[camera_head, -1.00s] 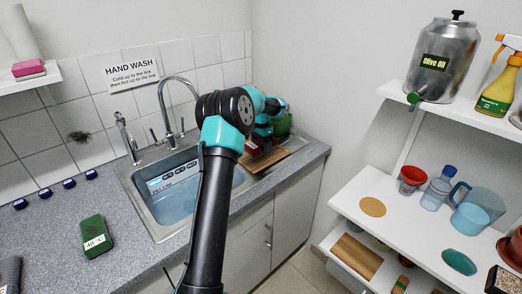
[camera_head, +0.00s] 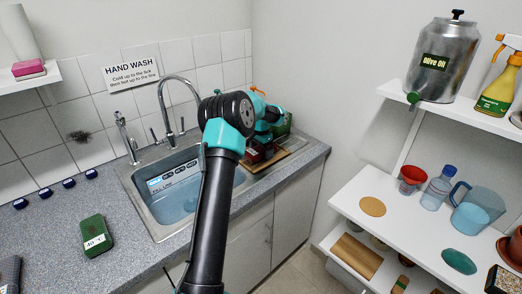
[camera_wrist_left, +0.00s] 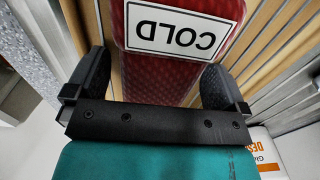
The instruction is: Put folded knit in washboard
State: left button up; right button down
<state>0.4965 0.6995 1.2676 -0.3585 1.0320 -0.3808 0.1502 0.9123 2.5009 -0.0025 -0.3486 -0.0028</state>
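A red, textured folded piece with a white COLD label (camera_wrist_left: 165,75) lies on a wooden ribbed surface; I take it for a folded knit. In the head view the red piece (camera_head: 258,154) shows partly behind my arm. My left gripper (camera_head: 262,140) is low over it. In the left wrist view the gripper's (camera_wrist_left: 155,85) two dark fingers stand apart on either side of the red piece, with a narrow gap at the left. The ribbed wooden board (camera_head: 272,160) right of the sink may be the washboard. My right gripper is out of view.
The sink (camera_head: 178,205) with water and a tall tap (camera_head: 165,110) is left of the board. A green block labelled 40° (camera_head: 96,235) lies on the left counter. A green object (camera_head: 283,124) stands behind my gripper. White shelves (camera_head: 400,215) stand at right.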

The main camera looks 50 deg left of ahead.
aim_at(261, 148)
pick_arm(q)
jog(key=shift+r, duration=0.1)
notch_tip(261, 148, up, 12)
dwell(0.7)
dwell(0.5)
